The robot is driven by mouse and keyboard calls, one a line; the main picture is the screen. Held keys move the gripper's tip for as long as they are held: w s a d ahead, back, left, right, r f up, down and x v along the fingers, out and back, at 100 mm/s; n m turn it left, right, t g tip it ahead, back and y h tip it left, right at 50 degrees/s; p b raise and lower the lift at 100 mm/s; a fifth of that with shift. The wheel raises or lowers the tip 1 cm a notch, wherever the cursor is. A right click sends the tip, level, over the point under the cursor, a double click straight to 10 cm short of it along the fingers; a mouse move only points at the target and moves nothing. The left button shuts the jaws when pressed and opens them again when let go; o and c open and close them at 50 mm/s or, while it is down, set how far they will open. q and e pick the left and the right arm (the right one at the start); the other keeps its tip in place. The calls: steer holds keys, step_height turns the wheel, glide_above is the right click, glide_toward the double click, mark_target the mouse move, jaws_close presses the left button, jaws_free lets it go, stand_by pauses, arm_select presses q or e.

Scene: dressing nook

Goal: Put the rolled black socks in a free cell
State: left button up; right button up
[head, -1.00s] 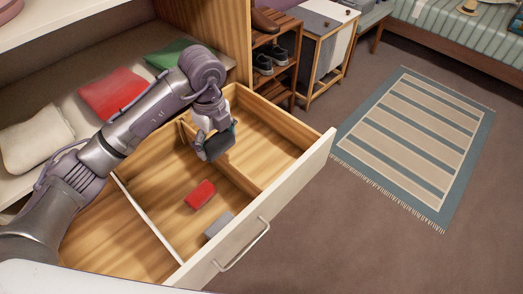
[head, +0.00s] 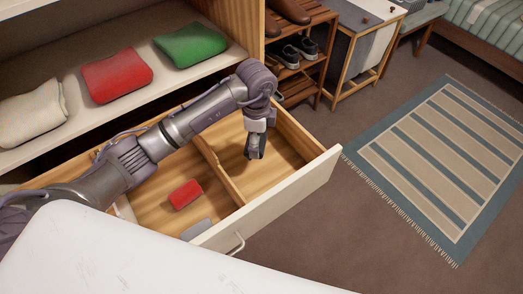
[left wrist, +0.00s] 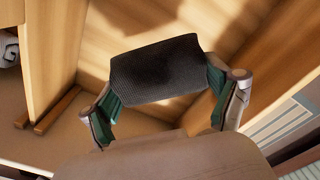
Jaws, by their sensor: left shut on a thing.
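The rolled black socks (left wrist: 157,68) are a dark ribbed bundle between the green-padded fingers of my left gripper (left wrist: 165,92) in the left wrist view. In the head view my left gripper (head: 256,153) points down over the right-hand cell of the open wooden drawer (head: 318,172), shut on the socks, which show only as a small dark patch. I cannot tell whether the socks touch the cell floor. The right-hand cell (head: 232,177) shows bare wood around the gripper. The cell left of the wooden divider (head: 222,172) holds a red roll (head: 186,194) and a grey roll (head: 197,230).
My arm hides the drawer's left part. The shelf (head: 75,138) above carries folded white (head: 32,113), red (head: 116,74) and green (head: 190,45) clothes. A shoe rack (head: 300,45) stands beyond the drawer. A striped rug (head: 440,155) lies right.

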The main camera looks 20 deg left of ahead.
arm_select(q)
step_height(320, 180, down, 2)
steer(key=shift+s+f, duration=0.1)
steer(key=shift+f, duration=0.3)
step_height(320, 180, down, 3)
steer(key=shift+f, duration=0.1)
arm_select(e)
steer(key=shift+s+a+r, duration=0.15)
steer(key=shift+s+a, duration=0.2)
steer(key=shift+a, duration=0.05)
arm_select(q)
steer(key=shift+f, duration=0.15)
steer(key=shift+f, duration=0.15)
steer(key=o, duration=0.8)
steer(key=shift+o, duration=0.2)
arm_select(e)
steer(key=shift+s, duration=0.15)
